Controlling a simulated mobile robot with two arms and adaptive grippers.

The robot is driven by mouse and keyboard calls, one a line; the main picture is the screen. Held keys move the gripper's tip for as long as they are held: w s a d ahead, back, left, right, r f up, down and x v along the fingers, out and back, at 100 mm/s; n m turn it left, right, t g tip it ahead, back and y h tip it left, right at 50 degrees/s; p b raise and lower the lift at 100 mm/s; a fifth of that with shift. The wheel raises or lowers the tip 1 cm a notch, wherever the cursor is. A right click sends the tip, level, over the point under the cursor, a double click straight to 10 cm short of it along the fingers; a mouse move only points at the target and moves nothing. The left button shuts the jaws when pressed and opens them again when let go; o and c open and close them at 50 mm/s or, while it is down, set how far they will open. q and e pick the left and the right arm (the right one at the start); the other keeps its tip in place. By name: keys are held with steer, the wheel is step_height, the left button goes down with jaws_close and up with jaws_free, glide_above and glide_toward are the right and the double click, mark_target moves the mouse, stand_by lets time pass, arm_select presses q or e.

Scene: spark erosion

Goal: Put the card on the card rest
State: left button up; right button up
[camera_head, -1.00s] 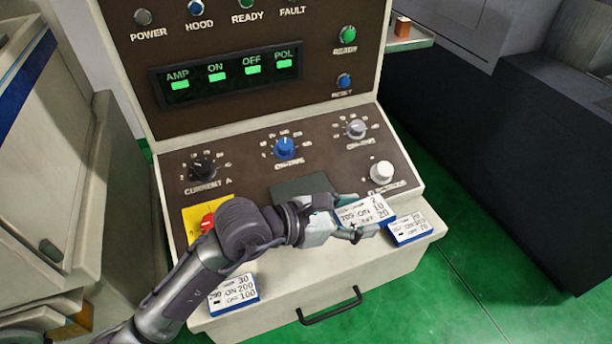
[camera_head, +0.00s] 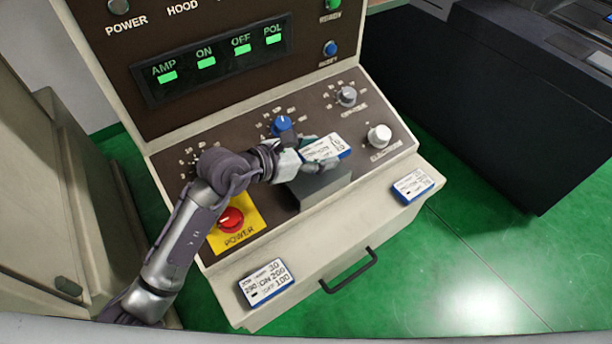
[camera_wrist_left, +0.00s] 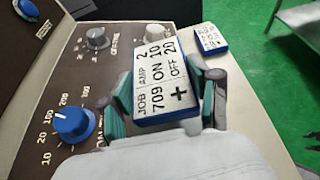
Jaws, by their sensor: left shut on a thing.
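A white card with a blue edge (camera_head: 328,147) is in my left gripper (camera_head: 318,158), above the sloped console. In the left wrist view the card (camera_wrist_left: 162,75) reads JOB 709, AMP 2, ON 10, OFF 20 and a plus sign, and sits between the two green-padded fingers of the left gripper (camera_wrist_left: 165,98). A dark grey block (camera_head: 325,190), which looks like the card rest, stands on the console just below the held card. The gripper partly hides its back. I cannot tell whether card and block touch. My right gripper is not in view.
Two other cards lie on the console's front ledge, one at left (camera_head: 266,283) and one at right (camera_head: 413,186). A blue knob (camera_head: 281,124), grey knob (camera_head: 346,96), white knob (camera_head: 379,136) and red power button (camera_head: 231,219) stick up nearby. A handle (camera_head: 349,272) is on the front.

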mark_target(306, 174)
arm_select(q)
steer(key=shift+w+a+f+b, duration=0.1)
steer(key=shift+a+f+b, duration=0.2)
steer(key=shift+a+f, duration=0.45)
steer(key=shift+a, duration=0.45)
steer(key=shift+f+b, duration=0.35)
steer(key=shift+b, duration=0.2)
step_height(306, 174, down, 3)
steer(key=b, duration=0.3)
steer(key=shift+f, duration=0.15)
steer(key=shift+w, duration=0.1)
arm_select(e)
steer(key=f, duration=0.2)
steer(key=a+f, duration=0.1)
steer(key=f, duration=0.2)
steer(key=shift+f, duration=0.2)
arm_select(q)
steer(key=o, duration=1.2)
